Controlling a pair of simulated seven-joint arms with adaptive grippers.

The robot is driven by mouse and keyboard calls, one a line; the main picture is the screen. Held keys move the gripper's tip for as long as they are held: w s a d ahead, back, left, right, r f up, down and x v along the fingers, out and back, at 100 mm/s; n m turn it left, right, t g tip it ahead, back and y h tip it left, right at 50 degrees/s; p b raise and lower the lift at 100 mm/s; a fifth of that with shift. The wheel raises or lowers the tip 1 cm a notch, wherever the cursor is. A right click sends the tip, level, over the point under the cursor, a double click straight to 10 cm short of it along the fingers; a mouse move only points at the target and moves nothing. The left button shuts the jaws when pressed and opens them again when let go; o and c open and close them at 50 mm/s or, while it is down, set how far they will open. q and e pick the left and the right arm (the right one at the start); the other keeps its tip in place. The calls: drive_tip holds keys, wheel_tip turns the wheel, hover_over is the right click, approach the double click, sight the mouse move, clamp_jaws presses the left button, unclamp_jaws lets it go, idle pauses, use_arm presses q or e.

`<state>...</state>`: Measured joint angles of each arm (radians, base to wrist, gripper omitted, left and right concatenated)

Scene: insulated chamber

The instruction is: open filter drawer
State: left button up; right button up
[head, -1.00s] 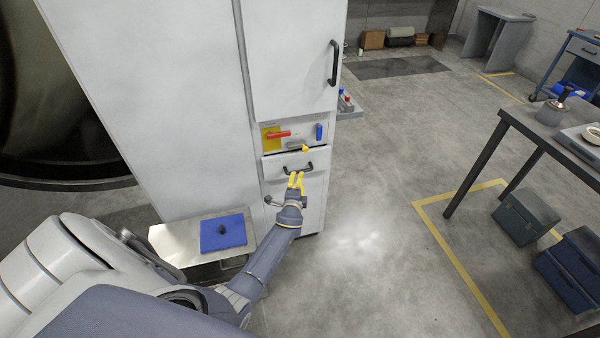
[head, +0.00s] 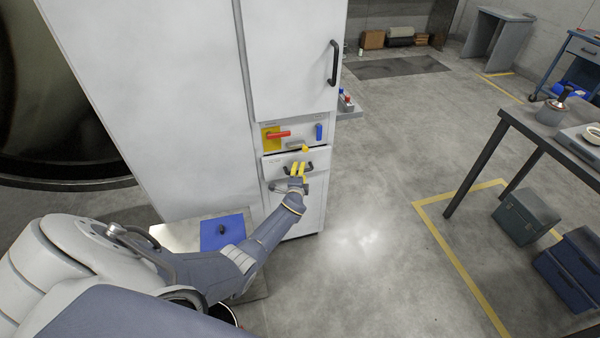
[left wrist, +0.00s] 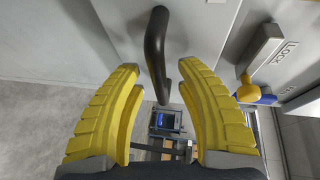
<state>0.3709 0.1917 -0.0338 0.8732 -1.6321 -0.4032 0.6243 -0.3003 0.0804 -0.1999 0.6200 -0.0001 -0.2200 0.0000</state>
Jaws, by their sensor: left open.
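The drawer front (head: 272,168) is a pale panel low on the white cabinet, below the control panel, and it looks closed. Its black bar handle (left wrist: 156,50) lies between the two fingers in the left wrist view. My left gripper (head: 297,168) has yellow fingers and is open. The fingers stand on either side of the handle, with gaps visible, and are not clamped on it. In the head view the fingers hide part of the handle. A latch marked LOCK (left wrist: 264,48) with a yellow knob (left wrist: 247,90) is to the right of the handle. My right gripper is not seen.
The control panel above the drawer has a red handle (head: 278,135) and a blue switch (head: 319,131). A larger door with a black handle (head: 333,63) is above. A blue mat (head: 222,232) lies on a low ledge at left.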

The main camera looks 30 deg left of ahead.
use_arm(q)
drive_tip(key=shift+c, duration=0.5)
clamp_jaws()
